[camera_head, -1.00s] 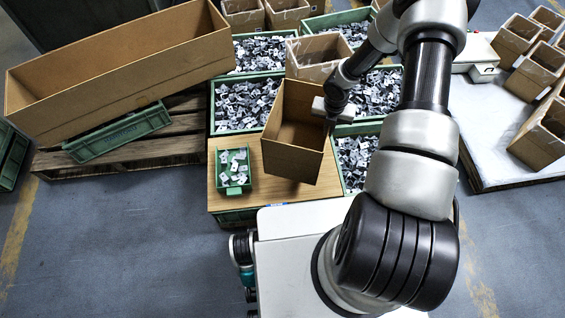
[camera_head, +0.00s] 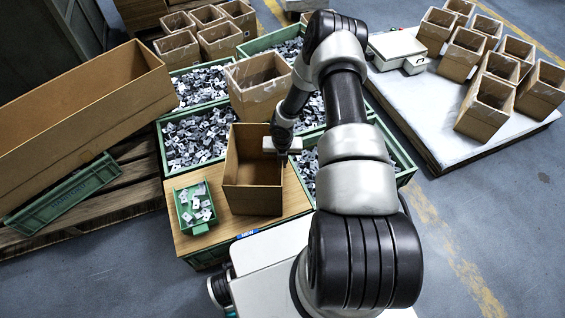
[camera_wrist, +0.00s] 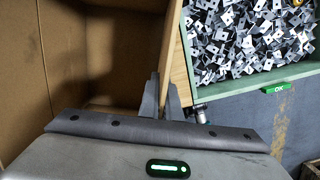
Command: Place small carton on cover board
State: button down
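The small carton (camera_head: 253,190) is an open-topped brown cardboard box, upright over the cover board. The cover board (camera_head: 193,246) is a flat wooden panel lying across the near green crates. I cannot tell whether the carton's bottom touches the board. My gripper (camera_head: 284,146) is at the carton's right wall. In the wrist view my fingers (camera_wrist: 161,98) pinch that wall, one inside and one outside. The carton's interior (camera_wrist: 115,50) looks empty there. My arm hides part of the right side of the crates.
A small green tray of metal parts (camera_head: 196,206) sits on the board, left of the carton. Green crates (camera_head: 162,131) of stamped parts lie behind. Another carton (camera_head: 258,82) stands on them. A long cardboard box (camera_head: 90,110) is at left, and a pallet with cartons (camera_head: 440,135) at right.

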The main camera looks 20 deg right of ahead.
jog(key=shift+f, duration=0.2)
jog(key=c, duration=2)
grip_release()
